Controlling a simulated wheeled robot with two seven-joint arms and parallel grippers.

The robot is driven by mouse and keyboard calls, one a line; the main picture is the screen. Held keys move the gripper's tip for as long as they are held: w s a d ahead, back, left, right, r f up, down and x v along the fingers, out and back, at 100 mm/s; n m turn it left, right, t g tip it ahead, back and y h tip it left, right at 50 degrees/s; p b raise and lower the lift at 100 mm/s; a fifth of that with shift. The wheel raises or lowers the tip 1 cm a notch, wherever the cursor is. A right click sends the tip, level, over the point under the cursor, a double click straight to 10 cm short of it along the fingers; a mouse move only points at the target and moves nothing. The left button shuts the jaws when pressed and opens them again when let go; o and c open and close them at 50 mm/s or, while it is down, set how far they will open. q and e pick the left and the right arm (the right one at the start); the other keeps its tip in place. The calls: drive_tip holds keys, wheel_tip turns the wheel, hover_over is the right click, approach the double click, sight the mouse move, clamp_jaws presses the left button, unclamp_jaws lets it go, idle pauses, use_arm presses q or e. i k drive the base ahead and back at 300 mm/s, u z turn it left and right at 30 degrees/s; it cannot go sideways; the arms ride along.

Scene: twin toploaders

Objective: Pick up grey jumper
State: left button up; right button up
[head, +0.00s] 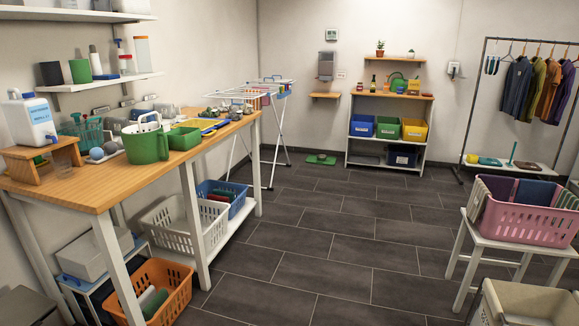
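I cannot pick out a grey jumper for certain. A pink basket (520,218) on a white stand at the right holds folded cloths, including a dark blue-green one (534,193) and a pale striped one over its left rim. An orange basket (158,284) at the lower left holds a few green and greyish rolled items. Dark, olive, purple and orange garments hang on a clothes rack (483,100) at the far right; the leftmost large garment (517,88) is dark blue-grey. Neither of my grippers is in view.
A wooden workbench (90,193) with bottles and a green bucket (146,145) runs along the left wall. A white drying rack (272,130) stands beyond it. A shelf with coloured bins (388,128) stands at the back. A beige container (525,303) is at lower right. The tiled floor between is clear.

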sight(235, 114)
drive_tip(key=i, duration=4.2)
drive_tip(key=u, duration=1.05)
